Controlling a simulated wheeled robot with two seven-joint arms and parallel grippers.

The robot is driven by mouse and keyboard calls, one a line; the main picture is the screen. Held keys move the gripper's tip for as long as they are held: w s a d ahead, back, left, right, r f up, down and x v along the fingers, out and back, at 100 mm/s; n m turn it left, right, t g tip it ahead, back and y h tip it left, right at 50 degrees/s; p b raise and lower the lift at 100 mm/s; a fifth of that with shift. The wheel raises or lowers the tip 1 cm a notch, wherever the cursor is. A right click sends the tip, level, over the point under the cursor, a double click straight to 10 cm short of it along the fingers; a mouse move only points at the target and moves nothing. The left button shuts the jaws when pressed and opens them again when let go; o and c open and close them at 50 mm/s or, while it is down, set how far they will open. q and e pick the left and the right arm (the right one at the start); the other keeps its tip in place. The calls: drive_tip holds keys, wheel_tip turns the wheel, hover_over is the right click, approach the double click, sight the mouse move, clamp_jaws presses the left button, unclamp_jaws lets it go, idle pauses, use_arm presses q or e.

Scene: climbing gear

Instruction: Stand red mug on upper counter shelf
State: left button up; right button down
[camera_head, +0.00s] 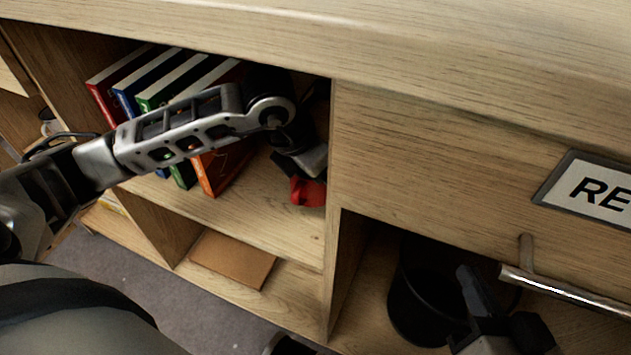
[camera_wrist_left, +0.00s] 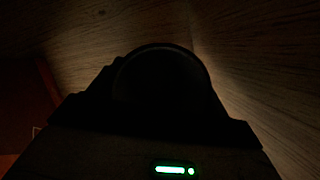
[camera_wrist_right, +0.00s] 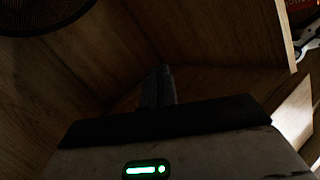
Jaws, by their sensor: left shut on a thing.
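The red mug (camera_head: 307,192) is in the upper counter shelf (camera_head: 255,212), at its right end by the upright divider. Only part of the mug shows below my left gripper (camera_head: 303,170). That gripper is shut on it. Whether the mug's base touches the shelf board cannot be told. The left wrist view is very dark, with a round black outline that I cannot make out. My right gripper (camera_head: 480,300) is low at the right, in front of the lower compartment. Its fingers lie together and empty in the right wrist view (camera_wrist_right: 158,86).
Several books (camera_head: 165,85) lean at the left of the same shelf. The upright divider (camera_head: 328,220) stands close to the mug's right. A black bin (camera_head: 405,300) is in the lower right compartment, below a drawer handle (camera_head: 565,290). The shelf's front middle is clear.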

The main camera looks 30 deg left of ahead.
use_arm(q)
wheel_tip(320, 180, down, 3)
drive_tip(key=shift+s+r+b, duration=0.1)
drive_tip(key=shift+b, duration=0.4)
drive_tip(key=o, duration=1)
drive_tip(key=shift+o, duration=0.2)
use_arm(e)
drive_tip(key=shift+w+a+r+m, duration=0.2)
drive_tip(key=shift+r+m, duration=0.1)
drive_tip(key=shift+r, duration=0.3)
use_arm(q)
drive_tip(key=p+v, duration=0.2)
drive_tip(key=v, duration=0.4)
drive_tip(key=shift+s+r+p, duration=0.1)
drive_tip(key=shift+r+p, duration=0.2)
drive_tip(key=shift+r, duration=0.1)
drive_tip(key=shift+s+a+r, duration=0.1)
drive_tip(key=shift+s+r, duration=0.05)
drive_tip(key=shift+r, duration=0.15)
use_arm(e)
drive_tip(key=shift+s+d+f+n+h, duration=0.15)
drive_tip(key=shift+d+f+n, duration=0.1)
drive_tip(key=shift+f, duration=0.2)
drive_tip(key=shift+s+d+f+n+h, duration=0.15)
drive_tip(key=shift+f+n, duration=0.1)
drive_tip(key=shift+f, duration=0.15)
drive_tip(key=shift+r, duration=0.1)
